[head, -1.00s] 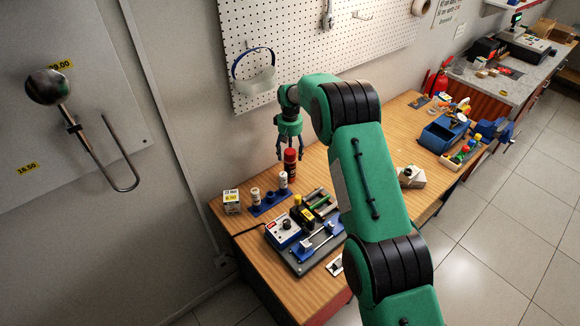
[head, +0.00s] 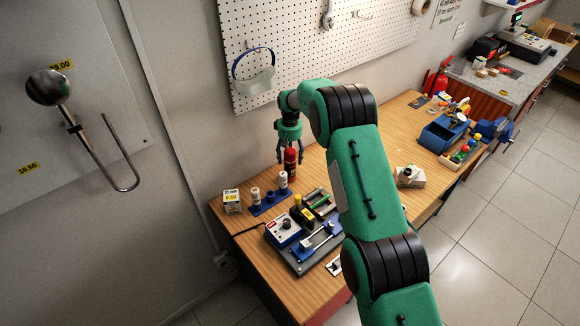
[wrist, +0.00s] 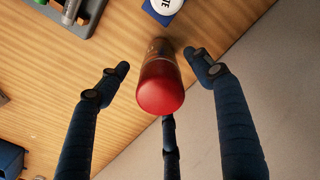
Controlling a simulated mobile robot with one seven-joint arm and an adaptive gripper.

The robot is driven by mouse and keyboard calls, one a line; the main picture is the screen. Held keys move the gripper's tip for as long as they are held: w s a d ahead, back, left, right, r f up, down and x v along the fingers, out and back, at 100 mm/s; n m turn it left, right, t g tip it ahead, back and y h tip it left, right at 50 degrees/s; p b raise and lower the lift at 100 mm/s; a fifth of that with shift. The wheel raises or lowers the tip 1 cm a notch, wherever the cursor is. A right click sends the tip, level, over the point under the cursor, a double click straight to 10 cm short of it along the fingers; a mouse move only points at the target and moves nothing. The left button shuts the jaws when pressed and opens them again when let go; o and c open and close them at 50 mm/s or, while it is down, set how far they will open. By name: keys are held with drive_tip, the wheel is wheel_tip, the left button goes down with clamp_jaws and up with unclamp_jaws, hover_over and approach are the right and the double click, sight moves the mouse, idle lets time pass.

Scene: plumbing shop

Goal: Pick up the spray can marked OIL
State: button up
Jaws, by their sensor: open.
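A spray can with a red cap (head: 290,160) stands upright on the wooden bench near the wall. In the wrist view its red cap (wrist: 160,88) points up at the camera; I cannot read its marking. My gripper (head: 290,158) points down over the can. In the wrist view my gripper (wrist: 160,78) is open, with a finger on the left, one on the right and one below the can. The fingers stand around the can, with visible gaps at left and right. I cannot tell if the lower finger touches it.
A grey device with a blue box (head: 283,231) lies in front. A small price-marked box (head: 232,200) is at the bench's left end. The pegboard wall (head: 310,50) is behind.

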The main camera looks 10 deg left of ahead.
drive_tip(key=shift+f, duration=0.1)
drive_tip(key=shift+f+p, duration=0.3)
drive_tip(key=shift+f, duration=2.1)
drive_tip(key=c, duration=1.5)
drive_tip(key=shift+r, duration=0.2)
drive_tip(key=shift+d+r, duration=0.1)
drive_tip(key=shift+r, duration=0.05)
drive_tip(key=r, duration=0.5)
drive_tip(key=r+b, duration=0.1)
drive_tip(key=r, duration=0.5)
drive_tip(key=shift+s+d+b, duration=0.15)
drive_tip(key=shift+s+b, duration=0.05)
drive_tip(key=shift+b, duration=0.1)
drive_tip(key=s+d+b, duration=0.2)
drive_tip(key=s+d, duration=1.1)
drive_tip(key=shift+s+d, duration=0.3)
drive_tip(key=shift+s, duration=0.05)
